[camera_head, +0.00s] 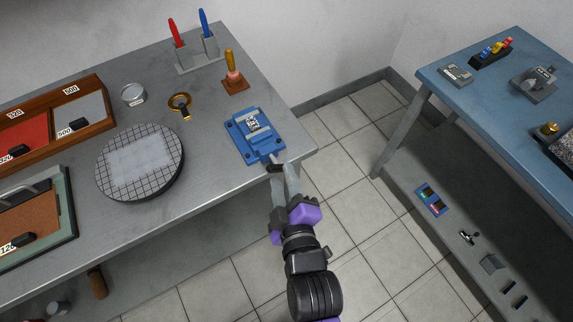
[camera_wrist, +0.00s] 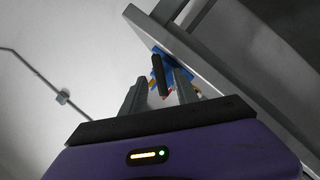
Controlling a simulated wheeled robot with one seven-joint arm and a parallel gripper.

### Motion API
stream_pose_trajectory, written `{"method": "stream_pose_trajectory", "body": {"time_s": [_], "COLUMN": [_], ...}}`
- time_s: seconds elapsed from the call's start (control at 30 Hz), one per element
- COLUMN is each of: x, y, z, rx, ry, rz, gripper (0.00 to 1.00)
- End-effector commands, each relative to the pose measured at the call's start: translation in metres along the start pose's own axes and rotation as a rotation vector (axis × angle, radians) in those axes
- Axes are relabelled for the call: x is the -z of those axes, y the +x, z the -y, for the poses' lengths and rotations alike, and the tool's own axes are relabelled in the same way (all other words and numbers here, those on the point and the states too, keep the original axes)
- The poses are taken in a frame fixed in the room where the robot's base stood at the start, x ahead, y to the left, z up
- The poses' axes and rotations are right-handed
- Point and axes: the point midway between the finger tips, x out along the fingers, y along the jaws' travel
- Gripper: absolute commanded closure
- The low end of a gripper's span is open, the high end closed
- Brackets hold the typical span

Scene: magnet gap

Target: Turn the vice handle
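The blue vice (camera_head: 241,147) sits at the front right corner of the grey bench, with a small pale piece (camera_head: 253,123) in its jaws. Its dark handle bar (camera_head: 275,168) sticks out at the bench's front edge, toward my gripper. My gripper (camera_head: 283,175) is just in front of the vice, at the handle. In the wrist view the fingers (camera_wrist: 160,92) are apart, with the black handle (camera_wrist: 158,72) seen in the gap between them. I see no finger pressed on it. How deep the handle reaches between the fingers is hard to tell.
The bench's front edge (camera_head: 225,186) runs close beside my gripper. A round gridded plate (camera_head: 140,187), a brass ring (camera_head: 180,103) and a wooden-handled stamp (camera_head: 233,77) stand left and behind the vice. A blue table (camera_head: 485,85) stands right, across open floor.

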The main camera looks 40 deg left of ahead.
Motion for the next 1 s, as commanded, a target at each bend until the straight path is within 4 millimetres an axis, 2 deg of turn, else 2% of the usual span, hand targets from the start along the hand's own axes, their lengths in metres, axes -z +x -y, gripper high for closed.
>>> {"method": "stream_pose_trajectory", "body": {"time_s": [0.1, 0.27, 0.6, 0.63, 0.8, 1.0], "x": [0.001, 0.000, -0.001, -0.001, -0.001, -0.001], "y": [0.018, 0.034, 0.039, 0.039, 0.038, 0.038], "z": [-0.002, -0.001, -0.001, -0.001, -0.001, -0.001], "rx": [-0.001, -0.001, -0.002, -0.002, -0.002, -0.002], "ry": [-0.001, -0.001, -0.001, -0.001, -0.001, -0.001], "rz": [-0.001, 0.000, 0.001, 0.001, 0.001, 0.001], "gripper": [0.64, 0.64, 0.64, 0.66, 0.99, 1.00]}}
